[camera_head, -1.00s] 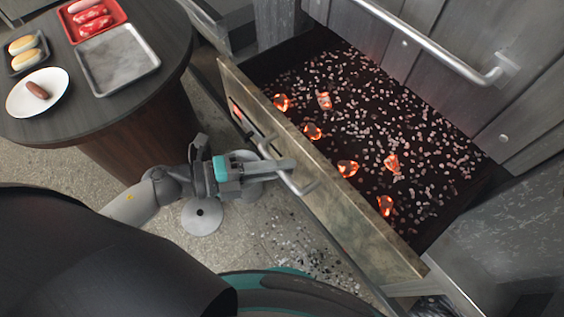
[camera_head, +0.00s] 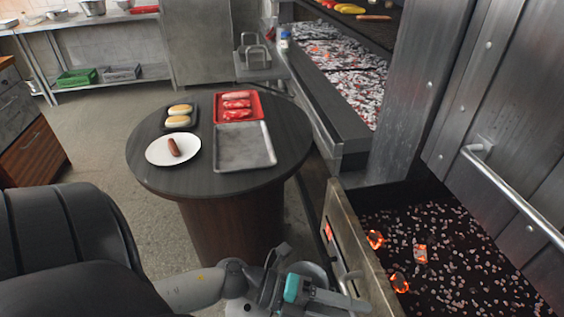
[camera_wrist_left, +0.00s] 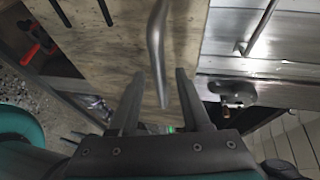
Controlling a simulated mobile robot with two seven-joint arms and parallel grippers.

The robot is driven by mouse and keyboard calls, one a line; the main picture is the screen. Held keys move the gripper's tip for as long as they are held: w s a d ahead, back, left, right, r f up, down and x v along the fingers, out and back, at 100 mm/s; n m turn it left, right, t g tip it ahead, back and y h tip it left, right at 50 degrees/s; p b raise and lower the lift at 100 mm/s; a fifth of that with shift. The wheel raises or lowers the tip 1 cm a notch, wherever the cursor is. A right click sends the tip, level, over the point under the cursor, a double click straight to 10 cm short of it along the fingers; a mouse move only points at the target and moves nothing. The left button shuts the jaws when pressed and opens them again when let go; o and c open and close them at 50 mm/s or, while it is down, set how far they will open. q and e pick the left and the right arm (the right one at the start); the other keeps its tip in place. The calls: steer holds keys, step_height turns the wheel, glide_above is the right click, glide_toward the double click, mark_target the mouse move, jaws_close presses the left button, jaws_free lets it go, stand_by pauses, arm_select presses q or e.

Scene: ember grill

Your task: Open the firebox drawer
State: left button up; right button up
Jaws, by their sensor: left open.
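The firebox drawer stands pulled out at the lower right of the head view, its worn tan front panel (camera_head: 364,248) facing left. Glowing coals (camera_head: 421,253) and pale ash lie inside it. The drawer's bar handle (camera_wrist_left: 157,45) runs between and ahead of my left fingers in the wrist view. My left gripper (camera_wrist_left: 160,103) is open, its fingers on either side of the handle's end. In the head view my left gripper (camera_head: 340,300) is at the bottom edge beside the drawer front. My right gripper is not in view.
A round dark table (camera_head: 160,185) stands left of the drawer, with a red tray (camera_head: 252,96), a grey tray (camera_head: 245,147) and a white plate (camera_head: 160,158). The grill bed (camera_head: 345,75) is behind. A metal door with a bar handle (camera_head: 510,195) is at right. Floor at left is clear.

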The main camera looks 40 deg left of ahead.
arm_select(q)
steer(key=p+v, duration=0.1)
steer(key=v, duration=1.3)
steer(key=shift+a, duration=0.15)
steer(key=w+a+f+n+t+y, duration=0.1)
steer(key=a+f+n+t+y, duration=0.1)
steer(key=a+f+n+y, duration=0.6)
steer(key=w+a+f+n+t+y, duration=0.1)
steer(key=f+n+y, duration=0.3)
steer(key=f+n, duration=0.75)
steer(key=s+d+f+n+g+y, duration=0.1)
steer(key=s+d+f+n+g, duration=0.15)
steer(key=s+f, duration=0.4)
steer(key=s+d+f+n+g+y, duration=0.1)
steer(key=s+f+g, duration=0.2)
steer(key=f, duration=0.7)
steer(key=s+d+f+n+g, duration=0.3)
steer(key=s+d+f+g, duration=0.1)
steer(key=s+d, duration=0.4)
steer(key=shift+s+f+g, duration=0.35)
steer(key=shift+s+f, duration=0.2)
steer(key=shift+s, duration=0.5)
